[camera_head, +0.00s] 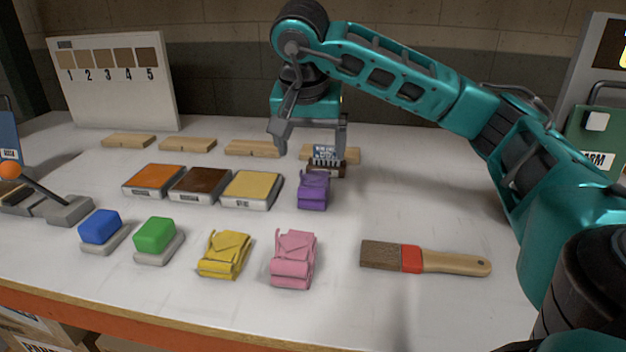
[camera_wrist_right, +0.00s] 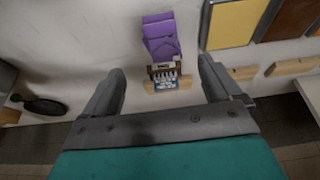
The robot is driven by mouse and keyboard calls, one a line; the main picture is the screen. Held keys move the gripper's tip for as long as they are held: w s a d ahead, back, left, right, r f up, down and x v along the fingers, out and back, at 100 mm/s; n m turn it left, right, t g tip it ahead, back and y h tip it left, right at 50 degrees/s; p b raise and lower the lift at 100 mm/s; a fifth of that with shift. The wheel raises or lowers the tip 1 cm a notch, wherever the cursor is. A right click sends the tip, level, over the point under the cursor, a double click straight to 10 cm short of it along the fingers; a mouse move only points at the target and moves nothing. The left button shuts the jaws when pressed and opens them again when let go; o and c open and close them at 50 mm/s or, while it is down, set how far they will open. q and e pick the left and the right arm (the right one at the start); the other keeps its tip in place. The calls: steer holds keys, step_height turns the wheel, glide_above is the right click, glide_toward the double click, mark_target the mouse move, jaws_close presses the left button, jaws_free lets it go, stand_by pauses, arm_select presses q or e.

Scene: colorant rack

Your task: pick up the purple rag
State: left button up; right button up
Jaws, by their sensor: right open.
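The purple rag (camera_head: 313,190) lies folded on the white table, right of the yellow tile. In the right wrist view the purple rag (camera_wrist_right: 160,36) is at the upper middle, beyond the fingertips. My right gripper (camera_head: 309,154) points down over the table just behind the rag, its fingers apart and empty. In the wrist view the right gripper (camera_wrist_right: 162,68) shows both fingers wide open with nothing between them touching. A small brown labelled item (camera_head: 327,160) stands right behind the rag, seen between the fingers. My left gripper is not in view.
A yellow tile (camera_head: 252,188), a brown tile and an orange tile lie left of the rag. A pink rag (camera_head: 294,258) and a yellow rag (camera_head: 225,254) lie in front. A brush (camera_head: 425,259) lies front right. Wooden strips (camera_head: 252,148) line the back. The table right of the purple rag is clear.

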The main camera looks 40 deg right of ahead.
mark_target(314, 181)
steer(key=b+x, duration=0.1)
steer(key=x, duration=0.6)
steer(key=shift+d, duration=0.15)
steer(key=shift+w+d+f, duration=0.15)
steer(key=shift+w+f, duration=0.05)
steer(key=shift+f, duration=0.25)
steer(key=x, duration=0.1)
steer(key=b+x, duration=0.1)
steer(key=x, duration=0.1)
steer(key=shift+w+d+f, duration=0.2)
steer(key=shift+w, duration=0.1)
steer(key=shift+w+d+f, duration=0.15)
steer(key=shift+d+f, duration=0.05)
steer(key=shift+f, duration=0.25)
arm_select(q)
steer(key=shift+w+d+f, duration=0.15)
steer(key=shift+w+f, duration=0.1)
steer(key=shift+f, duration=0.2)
arm_select(e)
steer(key=shift+c, duration=0.4)
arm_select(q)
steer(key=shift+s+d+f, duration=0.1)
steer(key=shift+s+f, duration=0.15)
arm_select(e)
steer(key=c, duration=1)
steer(key=shift+r, duration=0.15)
